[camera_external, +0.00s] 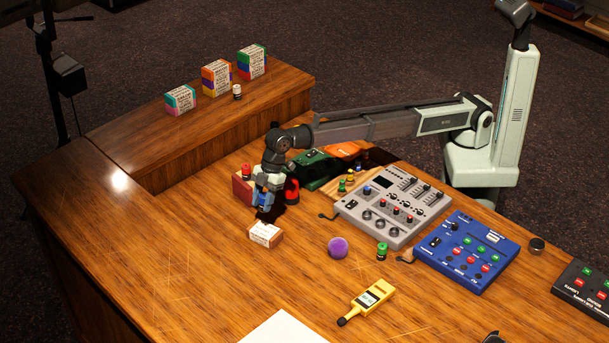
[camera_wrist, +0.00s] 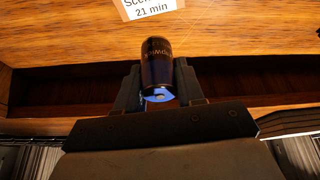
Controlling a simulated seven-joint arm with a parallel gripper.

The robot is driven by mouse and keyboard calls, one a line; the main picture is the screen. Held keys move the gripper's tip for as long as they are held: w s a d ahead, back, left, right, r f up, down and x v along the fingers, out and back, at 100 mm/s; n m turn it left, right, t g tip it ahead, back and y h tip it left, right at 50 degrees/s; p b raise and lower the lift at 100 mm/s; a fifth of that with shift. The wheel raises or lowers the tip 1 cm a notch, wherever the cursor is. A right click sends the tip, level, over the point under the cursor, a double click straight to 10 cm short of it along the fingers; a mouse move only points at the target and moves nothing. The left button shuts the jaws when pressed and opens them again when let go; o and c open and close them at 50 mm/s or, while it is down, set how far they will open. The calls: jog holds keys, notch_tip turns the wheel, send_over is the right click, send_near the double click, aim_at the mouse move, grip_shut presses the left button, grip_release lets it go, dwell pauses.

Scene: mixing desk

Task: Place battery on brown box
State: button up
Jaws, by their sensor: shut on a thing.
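My gripper (camera_wrist: 160,92) is shut on a dark cylindrical battery (camera_wrist: 157,66) with a blue end, held between the two fingers in the wrist view. In the external view my gripper (camera_external: 266,205) is low over the left half of the desk, and the battery is hard to make out there. A small box (camera_external: 265,235) with brown-orange sides and a white label lies just in front of the gripper, apart from it. Its label (camera_wrist: 150,8), reading "21 min", shows at the top edge of the wrist view, beyond the battery.
Behind the gripper are a reddish box (camera_external: 241,188), a red round item (camera_external: 292,190) and a green device (camera_external: 310,169). A purple ball (camera_external: 338,247), a grey mixer (camera_external: 392,205) and a yellow meter (camera_external: 366,301) lie to the right. The front-left desk (camera_external: 150,255) is clear.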

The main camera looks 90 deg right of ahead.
jog(key=shift+w+d+r+m, duration=0.3)
jog(key=shift+d+r+m, duration=0.05)
jog(key=shift+d+m, duration=0.1)
jog(key=shift+d+f+m, duration=0.15)
jog(key=shift+m, duration=0.2)
jog(key=shift+f, duration=0.25)
send_near(259, 233)
jog(key=shift+x, duration=2.55)
jog(key=o, duration=1.1)
jog(key=shift+f, duration=0.1)
jog(key=shift+o, duration=0.2)
jog(key=v, duration=1.2)
jog(key=shift+a, duration=0.3)
